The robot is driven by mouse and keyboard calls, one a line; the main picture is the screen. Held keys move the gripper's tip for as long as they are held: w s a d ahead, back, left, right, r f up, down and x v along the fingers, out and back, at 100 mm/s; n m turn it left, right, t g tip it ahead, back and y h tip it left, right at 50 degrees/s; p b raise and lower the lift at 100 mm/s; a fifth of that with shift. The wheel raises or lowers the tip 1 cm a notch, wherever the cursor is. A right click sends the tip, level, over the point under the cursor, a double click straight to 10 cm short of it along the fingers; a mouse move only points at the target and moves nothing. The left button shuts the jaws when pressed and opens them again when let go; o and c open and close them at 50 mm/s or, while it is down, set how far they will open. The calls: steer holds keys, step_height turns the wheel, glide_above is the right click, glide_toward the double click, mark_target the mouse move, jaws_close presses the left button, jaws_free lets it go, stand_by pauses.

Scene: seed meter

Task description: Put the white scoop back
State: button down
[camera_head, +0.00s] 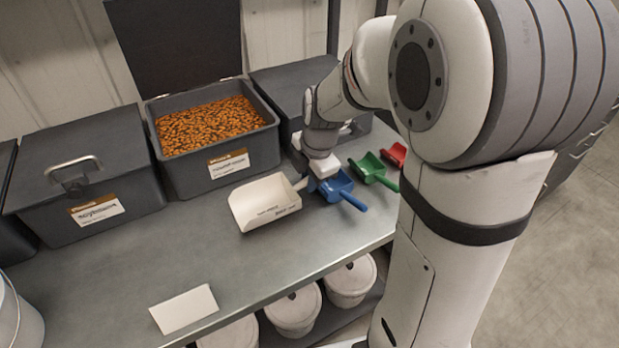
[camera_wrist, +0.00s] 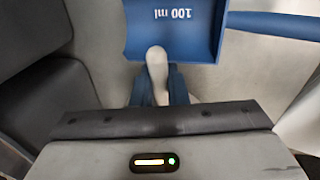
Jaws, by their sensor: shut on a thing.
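The white scoop (camera_head: 262,206) is at the middle of the bench in the head view, its handle pointing right to my gripper (camera_head: 309,184). My gripper is shut on that handle. The wrist view shows the pale handle end (camera_wrist: 157,68) between the dark blue fingers of my gripper (camera_wrist: 158,85); the bowl of the white scoop is not seen there. I cannot tell whether the scoop touches the bench or is slightly above it. The blue scoop (camera_head: 335,186), marked 100 ml in the wrist view (camera_wrist: 180,40), lies close to the right of my gripper.
The green scoop (camera_head: 370,167) and red scoop (camera_head: 394,154) lie farther right. An open bin of orange pellets (camera_head: 176,182) stands behind, with a lidded bin (camera_head: 88,180) to its left and another lidded bin (camera_head: 293,85) to its right. A white card (camera_head: 184,309) lies at the front; the bench between is clear.

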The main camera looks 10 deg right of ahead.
steer(key=c, duration=1.4)
jaws_free()
steer(key=shift+c, duration=0.2)
step_height(320, 180, up, 11)
steer(key=s+d, duration=0.1)
steer(key=s, duration=0.1)
steer(key=s+d+f+m+h, duration=0.1)
steer(key=s+f+m, duration=0.3)
steer(key=s+m, duration=1.1)
steer(key=shift+d+f+m+p, duration=0.2)
steer(key=shift+m+p, duration=0.25)
steer(key=shift+m, duration=3.05)
